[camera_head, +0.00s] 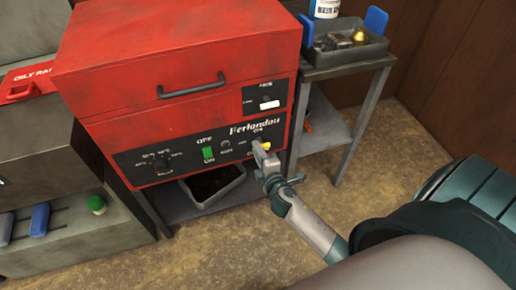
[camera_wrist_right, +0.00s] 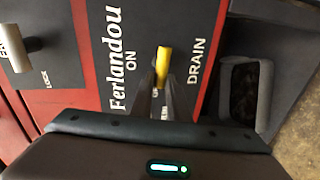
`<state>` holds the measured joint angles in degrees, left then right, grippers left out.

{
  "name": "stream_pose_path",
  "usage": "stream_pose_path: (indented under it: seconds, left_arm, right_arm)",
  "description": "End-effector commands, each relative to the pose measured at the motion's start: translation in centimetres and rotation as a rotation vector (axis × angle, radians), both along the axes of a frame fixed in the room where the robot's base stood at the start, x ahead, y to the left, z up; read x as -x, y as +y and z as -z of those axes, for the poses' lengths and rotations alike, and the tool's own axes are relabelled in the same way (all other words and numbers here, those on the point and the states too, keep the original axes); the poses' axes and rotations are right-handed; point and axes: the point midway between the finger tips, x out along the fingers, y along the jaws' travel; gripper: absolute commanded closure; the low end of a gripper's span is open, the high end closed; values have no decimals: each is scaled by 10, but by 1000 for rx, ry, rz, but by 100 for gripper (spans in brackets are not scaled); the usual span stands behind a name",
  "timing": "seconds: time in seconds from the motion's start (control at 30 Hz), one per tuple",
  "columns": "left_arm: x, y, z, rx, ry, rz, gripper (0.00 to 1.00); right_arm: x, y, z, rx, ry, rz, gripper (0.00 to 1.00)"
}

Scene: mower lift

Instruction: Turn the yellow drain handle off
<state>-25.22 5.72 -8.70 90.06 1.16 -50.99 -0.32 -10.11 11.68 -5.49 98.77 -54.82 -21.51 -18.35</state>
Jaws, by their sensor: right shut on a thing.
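The yellow drain handle (camera_head: 266,146) is on the lower right of the black panel on the red machine (camera_head: 185,75). In the right wrist view the yellow handle (camera_wrist_right: 163,68) stands between "ON" and "DRAIN" lettering. My right gripper (camera_head: 263,153) reaches the panel from the lower right. Its fingertips (camera_wrist_right: 163,82) are shut on the yellow handle, one on each side. The fingers partly cover the handle and the lettering near it. My left gripper is in neither view.
A green switch (camera_head: 208,154) and a small round button (camera_head: 226,145) are left of the handle. A grey bin (camera_head: 232,188) stands under the panel. A side table (camera_head: 345,68) with a grey tray (camera_head: 372,50) stands to the right. The floor in front is clear.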

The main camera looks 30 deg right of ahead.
Motion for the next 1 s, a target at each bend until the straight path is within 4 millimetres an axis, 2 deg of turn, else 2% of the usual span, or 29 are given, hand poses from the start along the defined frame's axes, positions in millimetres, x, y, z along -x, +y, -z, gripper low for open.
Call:
stream_pose_path:
  seconds: [0.2, 0.67, 0.7, 0.73, 1.0]
  left_arm:
    - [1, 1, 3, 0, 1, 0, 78]
    - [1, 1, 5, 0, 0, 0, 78]
    - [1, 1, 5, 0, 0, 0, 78]
    - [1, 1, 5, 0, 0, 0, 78]
    - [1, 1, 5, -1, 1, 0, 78]
  right_arm:
    - [0, 1, 1, 65, 16, -1, 100]
    - [0, 1, 2, 82, 20, -1, 100]
    - [0, 1, 2, 82, 20, -1, 76]
    - [0, 1, 2, 82, 20, -1, 69]
    - [0, 1, 2, 80, 19, 0, 67]
